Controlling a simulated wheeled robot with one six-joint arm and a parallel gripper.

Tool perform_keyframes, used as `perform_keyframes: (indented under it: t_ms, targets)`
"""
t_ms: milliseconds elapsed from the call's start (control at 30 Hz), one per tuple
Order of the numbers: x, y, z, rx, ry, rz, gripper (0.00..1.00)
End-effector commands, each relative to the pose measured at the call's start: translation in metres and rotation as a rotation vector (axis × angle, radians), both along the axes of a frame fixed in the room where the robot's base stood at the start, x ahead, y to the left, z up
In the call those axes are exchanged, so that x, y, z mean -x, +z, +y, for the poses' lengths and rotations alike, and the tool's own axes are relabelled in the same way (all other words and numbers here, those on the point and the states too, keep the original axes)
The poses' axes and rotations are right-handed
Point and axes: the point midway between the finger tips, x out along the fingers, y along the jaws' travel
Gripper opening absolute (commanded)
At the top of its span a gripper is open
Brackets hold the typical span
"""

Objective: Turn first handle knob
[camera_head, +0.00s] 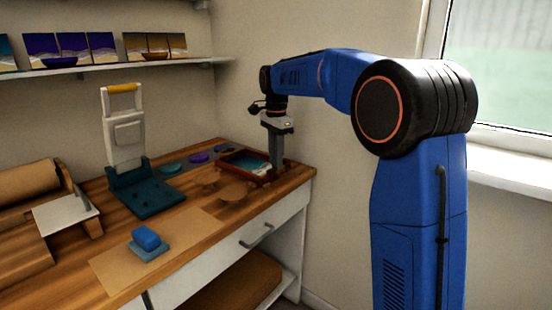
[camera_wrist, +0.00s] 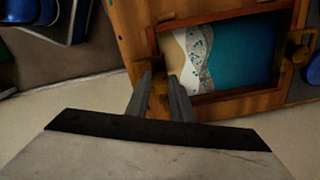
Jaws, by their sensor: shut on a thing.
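A brown wooden frame tray (camera_head: 232,172) holds a beach picture in sand, white and teal. It lies near the right end of the wooden bench, and the wrist view shows its rim (camera_wrist: 232,97) closely. My gripper (camera_head: 276,172) points down at the tray's right end. In the wrist view its two fingers (camera_wrist: 160,80) are close together around the near handle knob (camera_wrist: 159,86), which is small, dark and mostly hidden between them. A second handle knob (camera_wrist: 302,50), brass-brown, shows at the opposite end of the tray and is untouched.
A teal-based white press with a yellow handle (camera_head: 123,130) stands left of the tray. A blue block (camera_head: 146,238) lies on a brown sheet at the front. A wall and window are close on the right.

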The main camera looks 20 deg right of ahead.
Motion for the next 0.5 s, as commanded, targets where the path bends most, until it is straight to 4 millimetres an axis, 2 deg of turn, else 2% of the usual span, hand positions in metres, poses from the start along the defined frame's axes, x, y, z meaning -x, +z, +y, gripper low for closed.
perform_keyframes:
  t_ms: [200,500]
  targets:
    - [0.0000,0.0004,-0.0001,0.000,-0.119,-0.001,0.00]
    - [0.0000,0.0003,-0.0001,0.000,-0.195,-0.001,0.00]
